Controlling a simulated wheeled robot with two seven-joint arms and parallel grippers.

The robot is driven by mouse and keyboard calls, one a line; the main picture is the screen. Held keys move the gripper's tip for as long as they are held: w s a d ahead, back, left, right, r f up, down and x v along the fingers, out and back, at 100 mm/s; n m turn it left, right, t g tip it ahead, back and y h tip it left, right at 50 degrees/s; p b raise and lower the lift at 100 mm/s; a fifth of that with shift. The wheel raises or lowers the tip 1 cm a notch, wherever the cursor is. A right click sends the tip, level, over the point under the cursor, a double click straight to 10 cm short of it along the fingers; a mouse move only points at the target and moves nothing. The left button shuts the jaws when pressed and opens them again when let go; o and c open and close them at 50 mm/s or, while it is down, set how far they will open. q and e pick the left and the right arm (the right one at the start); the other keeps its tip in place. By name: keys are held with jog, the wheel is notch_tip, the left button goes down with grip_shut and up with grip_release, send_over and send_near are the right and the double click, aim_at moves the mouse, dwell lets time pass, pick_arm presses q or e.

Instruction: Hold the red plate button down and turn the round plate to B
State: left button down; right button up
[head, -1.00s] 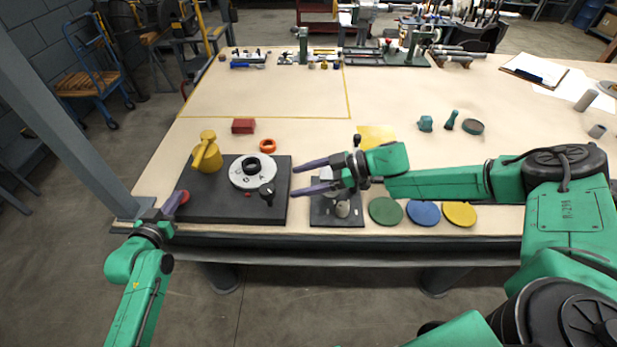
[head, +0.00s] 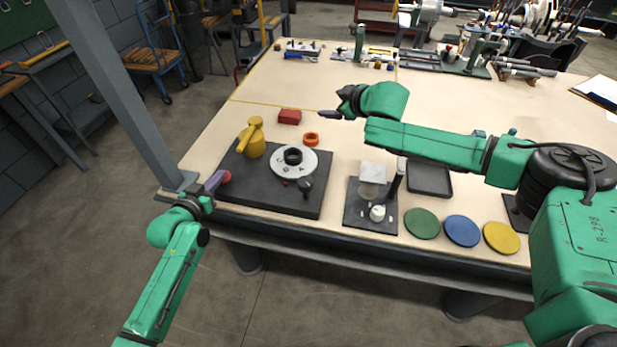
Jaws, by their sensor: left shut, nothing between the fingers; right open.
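The round plate (head: 279,163) is a pale disc with a dark hub, lying on a black base (head: 262,194). Its letters are too small to read now. A small red mark (head: 285,183) is at its front edge and a black knob (head: 306,184) stands beside it. The red button (head: 225,176) is at the base's left end. My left gripper (head: 217,180) is shut with its tips at the button, seemingly touching it; whether it is pressed down I cannot tell. My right gripper (head: 329,114) is open and empty, above the table behind and right of the plate.
An orange ring (head: 311,139) and red block (head: 290,117) lie behind. A second fixture (head: 357,211) and green, blue and yellow discs (head: 422,223) are to the right.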

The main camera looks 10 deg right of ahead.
jog(key=s+a+g+h, duration=0.3)
jog(key=s+a+g, duration=0.1)
jog(key=a+g, duration=0.1)
jog(key=n+g+h, duration=0.1)
jog(key=n+g, duration=0.3)
jog(key=g, duration=0.2)
send_over(306, 181)
jog(key=shift+r, duration=0.4)
notch_tip(306, 181, down, 12)
jog(key=shift+f, duration=0.1)
